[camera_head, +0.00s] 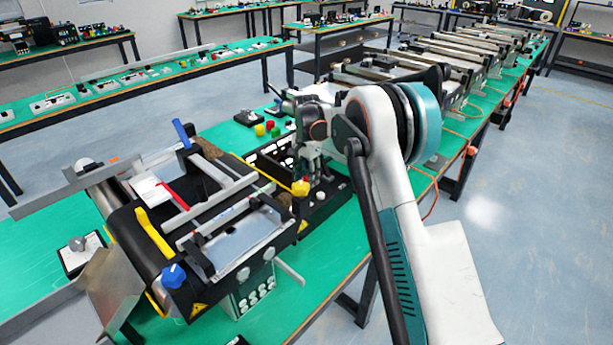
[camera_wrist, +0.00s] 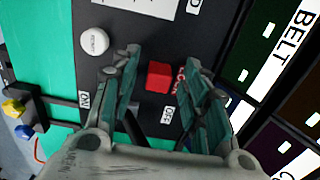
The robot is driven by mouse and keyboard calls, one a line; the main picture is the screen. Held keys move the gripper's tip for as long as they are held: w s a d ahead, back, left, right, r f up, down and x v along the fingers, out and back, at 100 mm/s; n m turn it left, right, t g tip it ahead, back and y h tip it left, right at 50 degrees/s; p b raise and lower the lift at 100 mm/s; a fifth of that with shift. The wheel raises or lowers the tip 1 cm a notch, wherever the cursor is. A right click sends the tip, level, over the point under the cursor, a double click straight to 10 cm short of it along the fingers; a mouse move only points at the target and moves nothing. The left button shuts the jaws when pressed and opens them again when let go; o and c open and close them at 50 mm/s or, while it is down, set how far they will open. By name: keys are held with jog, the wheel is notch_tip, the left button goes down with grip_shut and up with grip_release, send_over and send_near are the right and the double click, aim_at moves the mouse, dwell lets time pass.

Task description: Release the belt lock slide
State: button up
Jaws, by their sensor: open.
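A small red block (camera_wrist: 158,76), which looks like the belt lock slide, sits on a black panel (camera_wrist: 150,42) in the wrist view. Red lettering beside it is partly covered by a finger. My gripper (camera_wrist: 162,60) is open, with one finger on each side of the red block. I cannot tell whether either finger touches it. In the head view my gripper (camera_head: 312,172) is low over the black control box (camera_head: 326,203) at the right end of the mini conveyor (camera_head: 150,230). The red block is not distinguishable there.
A round white button (camera_wrist: 94,41) is left of the fingers, and ON and OFF labels are near them. A yellow knob (camera_head: 300,187) stands close to my gripper. The green table (camera_head: 330,250) is bare in front of the box. Red, green and yellow buttons (camera_head: 268,128) stand behind.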

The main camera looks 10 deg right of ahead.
notch_tip(320, 180, up, 12)
dwell(0.5)
jog(key=s+d+r+n+t, duration=0.1)
jog(key=s+r+n+t, duration=0.15)
jog(key=s+r, duration=0.65)
jog(key=s+d+r+n+t, duration=0.1)
jog(key=s+r+n, duration=0.3)
jog(key=s, duration=0.9)
jog(key=s+f+n+t, duration=0.2)
jog(key=s+f, duration=0.1)
jog(key=s, duration=0.8)
jog(key=s+d+f+n+t, duration=0.1)
jog(key=s+f+n, duration=0.1)
jog(key=s, duration=1)
jog(key=shift+f+t, duration=0.35)
jog(key=shift+f, duration=0.45)
